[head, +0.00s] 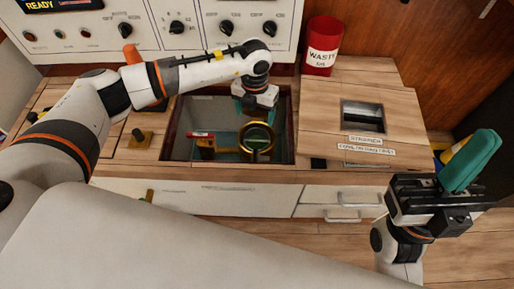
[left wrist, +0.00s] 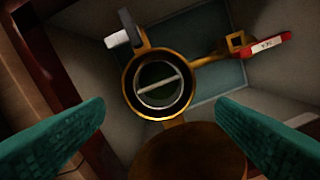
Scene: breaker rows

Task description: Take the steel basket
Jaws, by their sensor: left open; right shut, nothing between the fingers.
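A steel, round piece with a light bar across it (left wrist: 160,85) sits inside a brass ring holder (left wrist: 130,92) in the left wrist view; I take it for the steel basket. In the head view the brass ring (head: 257,139) shows in the opening of the wooden counter. I cannot make out the basket there. My left gripper (head: 258,118) is above the ring, pointing down. Its teal fingers are open and apart on either side in the wrist view (left wrist: 165,125), with nothing between them. My right gripper (head: 482,148) is shut and empty at the far right, clear of the counter.
The recessed well (head: 178,148) has dark red rims. A red-tagged part (head: 199,135) is on its left. A wooden cover with a square hole (head: 318,105) lies to the right. A red waste bin (head: 321,50) and a knob panel (head: 205,12) stand behind.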

